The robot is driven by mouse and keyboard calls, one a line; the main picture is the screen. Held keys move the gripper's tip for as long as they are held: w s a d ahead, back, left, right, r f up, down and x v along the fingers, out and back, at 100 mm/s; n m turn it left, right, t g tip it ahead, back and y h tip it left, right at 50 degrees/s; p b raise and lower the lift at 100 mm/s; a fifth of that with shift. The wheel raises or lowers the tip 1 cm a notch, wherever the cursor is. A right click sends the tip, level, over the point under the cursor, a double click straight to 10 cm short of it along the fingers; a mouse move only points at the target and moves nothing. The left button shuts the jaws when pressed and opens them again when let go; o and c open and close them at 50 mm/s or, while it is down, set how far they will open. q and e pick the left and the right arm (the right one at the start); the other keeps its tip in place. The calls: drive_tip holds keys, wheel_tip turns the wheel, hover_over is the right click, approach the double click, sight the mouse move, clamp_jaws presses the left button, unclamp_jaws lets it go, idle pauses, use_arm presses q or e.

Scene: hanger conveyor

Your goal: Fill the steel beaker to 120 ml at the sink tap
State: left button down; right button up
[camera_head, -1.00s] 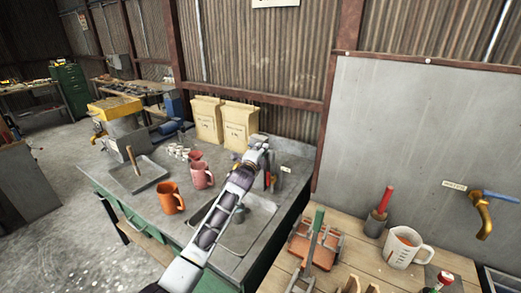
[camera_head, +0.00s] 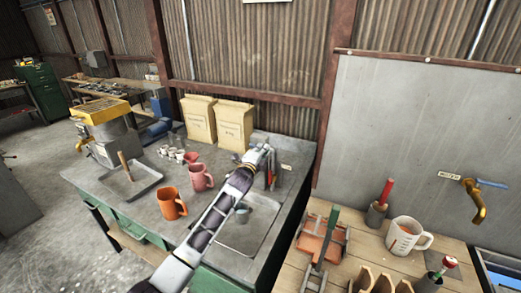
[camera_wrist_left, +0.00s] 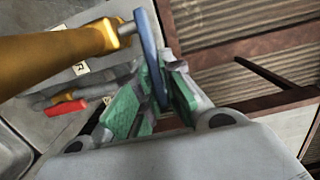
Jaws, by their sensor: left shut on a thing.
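The steel beaker (camera_head: 242,213) stands in the sink basin (camera_head: 232,240), partly behind my left arm; its inside and water level cannot be read. My left gripper (camera_head: 264,158) is at the sink tap at the back of the bench. In the left wrist view its green finger pads (camera_wrist_left: 150,100) are shut on the tap's blue lever (camera_wrist_left: 151,55). The brass tap body (camera_wrist_left: 60,60) runs in from the left there. In the head view my gripper mostly hides the tap. My right gripper is not in view.
An orange mug (camera_head: 171,204) and a pink mug (camera_head: 201,178) stand left of the basin. Two paper bags (camera_head: 233,125) stand behind. On the right, a wooden table (camera_head: 370,262) holds a white measuring jug (camera_head: 404,236); another brass tap (camera_head: 475,202) is on the wall above.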

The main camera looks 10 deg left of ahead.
use_arm(q)
drive_tip(key=shift+f, duration=0.1)
drive_tip(key=c, duration=1.5)
unclamp_jaws()
drive_tip(key=shift+s+a, duration=0.3)
drive_tip(key=shift+s, duration=1.7)
drive_tip(key=shift+s+a, duration=0.35)
drive_tip(key=shift+s, duration=1.6)
drive_tip(key=shift+s+a, duration=0.3)
drive_tip(key=shift+s, duration=1.7)
